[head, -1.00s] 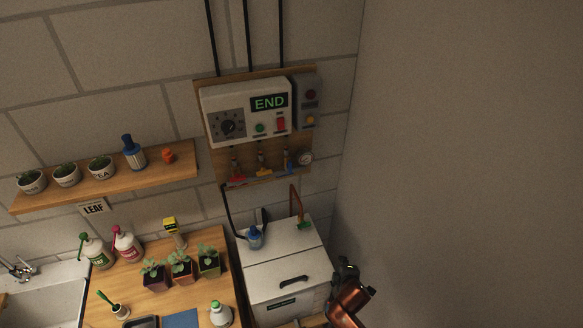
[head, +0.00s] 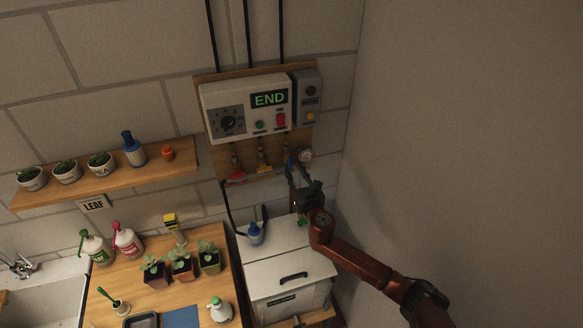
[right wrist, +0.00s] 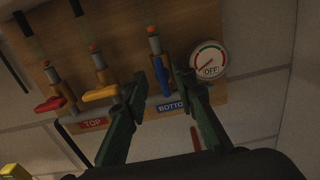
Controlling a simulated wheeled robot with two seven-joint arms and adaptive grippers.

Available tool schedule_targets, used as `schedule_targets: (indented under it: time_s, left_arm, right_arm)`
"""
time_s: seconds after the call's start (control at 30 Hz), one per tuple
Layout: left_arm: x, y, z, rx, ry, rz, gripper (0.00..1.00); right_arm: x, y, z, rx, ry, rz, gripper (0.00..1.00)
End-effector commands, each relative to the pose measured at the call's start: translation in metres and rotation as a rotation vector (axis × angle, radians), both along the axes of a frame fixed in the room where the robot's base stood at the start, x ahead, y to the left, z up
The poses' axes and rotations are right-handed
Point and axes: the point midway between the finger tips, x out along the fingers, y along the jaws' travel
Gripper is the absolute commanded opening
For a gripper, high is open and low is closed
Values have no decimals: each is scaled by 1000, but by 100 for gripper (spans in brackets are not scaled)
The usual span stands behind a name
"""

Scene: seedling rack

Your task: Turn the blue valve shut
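The blue valve (right wrist: 165,88) is the right one of three valves on the wooden board, and its handle points down along its pipe. In the head view my right gripper hides most of it. My right gripper (head: 297,172) is raised at the board's lower right. In the right wrist view its two dark green fingers (right wrist: 157,72) are apart, with the blue handle showing between them. I cannot tell whether they touch it. My left gripper is not in view.
The red valve (right wrist: 50,104) and yellow valve (right wrist: 100,94) are to the left, with handles turned sideways. A round gauge (right wrist: 208,60) is close on the right. The white chest (head: 287,270) stands below, with a blue bottle (head: 255,234) on it.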

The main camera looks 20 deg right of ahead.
Motion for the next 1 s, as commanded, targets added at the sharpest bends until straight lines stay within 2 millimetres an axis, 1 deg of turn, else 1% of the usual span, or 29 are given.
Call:
schedule_targets:
  time_s: [0.03,0.1,0.23,0.37,0.6,0.9,1.0]
  left_arm:
    - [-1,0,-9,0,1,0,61]
    - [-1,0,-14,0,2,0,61]
    - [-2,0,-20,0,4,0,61]
    - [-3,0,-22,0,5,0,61]
    - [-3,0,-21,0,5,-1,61]
    - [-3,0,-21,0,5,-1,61]
    - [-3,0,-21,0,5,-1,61]
  right_arm:
    - [9,1,-3,0,-3,1,25]
    - [18,1,-3,1,-1,1,25]
    - [31,1,-2,2,-1,0,25]
    - [36,1,-1,3,1,-1,25]
    - [37,1,0,3,1,-1,25]
    - [37,1,0,4,1,-1,5]
    - [37,1,0,4,1,-1,0]
